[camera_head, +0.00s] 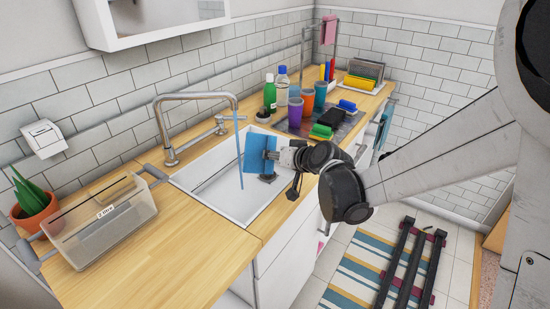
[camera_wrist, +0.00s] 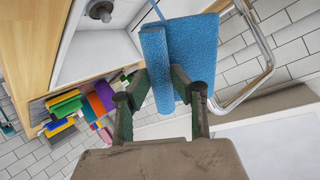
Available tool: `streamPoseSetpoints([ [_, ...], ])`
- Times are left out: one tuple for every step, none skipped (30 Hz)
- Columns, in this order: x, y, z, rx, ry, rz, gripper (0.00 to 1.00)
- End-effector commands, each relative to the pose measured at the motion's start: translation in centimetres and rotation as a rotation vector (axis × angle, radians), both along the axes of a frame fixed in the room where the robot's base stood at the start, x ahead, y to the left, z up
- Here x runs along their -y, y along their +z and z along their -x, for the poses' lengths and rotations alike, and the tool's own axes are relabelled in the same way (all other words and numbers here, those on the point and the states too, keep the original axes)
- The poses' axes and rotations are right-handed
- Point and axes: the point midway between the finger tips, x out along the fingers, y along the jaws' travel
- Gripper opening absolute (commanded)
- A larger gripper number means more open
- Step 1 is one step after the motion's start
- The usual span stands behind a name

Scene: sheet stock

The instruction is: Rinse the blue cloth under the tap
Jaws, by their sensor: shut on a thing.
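The blue cloth (camera_head: 259,152) hangs over the white sink (camera_head: 205,190), held by my gripper (camera_head: 280,158). In the wrist view the folded cloth (camera_wrist: 192,50) sits between the fingers of my gripper (camera_wrist: 165,85), which is shut on it. The metal tap (camera_head: 170,115) arches over the sink. A thin blue water stream (camera_head: 240,160) falls from its spout beside the cloth's left edge; I cannot tell whether they touch. In the wrist view the stream (camera_wrist: 157,10) meets the cloth's upper edge, and the tap's pipe (camera_wrist: 262,55) curves at the right.
Cups, bottles and sponges crowd the right side, including a purple cup (camera_head: 295,113) and a green sponge (camera_head: 321,131). The sink's front rim lies below my arm.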

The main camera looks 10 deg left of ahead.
Motion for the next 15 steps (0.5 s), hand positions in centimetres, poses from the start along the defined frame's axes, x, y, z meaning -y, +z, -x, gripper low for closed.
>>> streamPoseSetpoints([
  [-0.3, 0.0, -0.3, 0.000, 0.001, -0.001, 0.00],
  [-0.5, -0.1, -0.5, 0.000, 0.001, -0.001, 0.00],
  [-0.8, 0.0, -0.7, 0.001, 0.000, 0.001, 0.00],
  [-1.0, 0.0, -0.9, 0.001, 0.000, 0.001, 0.00],
  [-1.2, 0.0, -1.1, 0.001, 0.000, 0.001, 0.00],
  [-1.4, 0.0, -1.3, 0.001, 0.001, 0.001, 0.00],
  [-1.6, -0.1, -1.5, 0.001, 0.001, 0.001, 0.00],
  [-1.8, -0.1, -1.7, 0.001, 0.001, 0.001, 0.00],
  [-2.1, -0.1, -1.9, 0.001, 0.001, 0.001, 0.00],
  [-2.3, 0.0, -2.1, 0.001, 0.001, 0.001, 0.00],
  [-2.5, 0.0, -2.2, 0.001, 0.000, 0.001, 0.00],
  [-2.7, 0.0, -2.5, 0.001, 0.001, 0.000, 0.00],
  [-2.9, 0.0, -2.6, 0.001, 0.001, 0.000, 0.00],
  [-3.1, 0.0, -2.8, 0.001, 0.001, 0.000, 0.00],
  [-3.3, 0.0, -3.1, 0.001, 0.001, 0.000, 0.00],
])
